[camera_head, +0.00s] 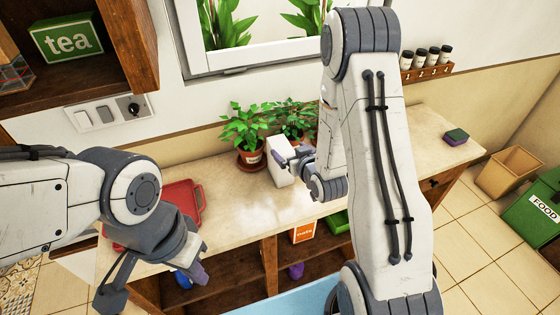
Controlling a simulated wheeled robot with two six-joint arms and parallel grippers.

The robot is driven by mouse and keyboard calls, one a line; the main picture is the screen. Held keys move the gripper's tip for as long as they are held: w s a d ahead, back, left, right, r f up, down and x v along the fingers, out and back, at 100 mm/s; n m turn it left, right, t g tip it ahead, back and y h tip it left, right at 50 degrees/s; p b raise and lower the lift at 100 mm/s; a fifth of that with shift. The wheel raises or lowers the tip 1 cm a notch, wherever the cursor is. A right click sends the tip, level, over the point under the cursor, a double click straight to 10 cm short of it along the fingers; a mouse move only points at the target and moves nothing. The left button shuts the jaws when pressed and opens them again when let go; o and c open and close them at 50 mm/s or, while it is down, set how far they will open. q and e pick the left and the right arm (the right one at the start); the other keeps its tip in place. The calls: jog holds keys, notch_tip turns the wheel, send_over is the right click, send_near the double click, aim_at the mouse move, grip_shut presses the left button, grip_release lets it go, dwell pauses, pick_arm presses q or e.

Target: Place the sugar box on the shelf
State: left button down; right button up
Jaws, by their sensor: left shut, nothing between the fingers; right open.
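A plain white box (278,168), which may be the sugar box, stands upright on the counter (240,210); no label on it is readable. My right gripper (290,155) is at the top of this box, its fingers open; the overlap hides whether they touch it. My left gripper (194,272) is shut and empty, hanging low in front of the counter's front edge. The open shelf (235,272) under the counter has wooden compartments, partly hidden by my arms. An orange box (303,232) and a green item (338,223) sit in the right compartment.
Potted plants (243,130) stand behind the white box. A red tray (182,200) lies on the counter at left. A wall shelf (128,50) with a green tea box (66,38) is at upper left. A sponge (456,136) lies at the counter's right end.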

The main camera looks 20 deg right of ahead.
aim_at(277, 143)
jog(key=w, duration=0.1)
jog(key=w+a+p, duration=0.1)
jog(key=w+f, duration=0.1)
jog(key=shift+w+a, duration=0.15)
jog(key=shift+w, duration=0.05)
jog(key=shift+w+f+p, duration=0.1)
jog(key=shift+w+p, duration=0.05)
jog(key=shift+p, duration=0.15)
jog(key=p+x, duration=0.2)
jog(key=x, duration=0.2)
jog(key=shift+w+f, duration=0.1)
jog(key=shift+f, duration=0.05)
jog(key=shift+w+f, duration=0.2)
jog(key=shift+w, duration=0.05)
pick_arm(q)
notch_tip(277, 143, up, 3)
jog(key=shift+f, duration=0.1)
pick_arm(e)
jog(key=shift+r, duration=0.1)
grip_shut()
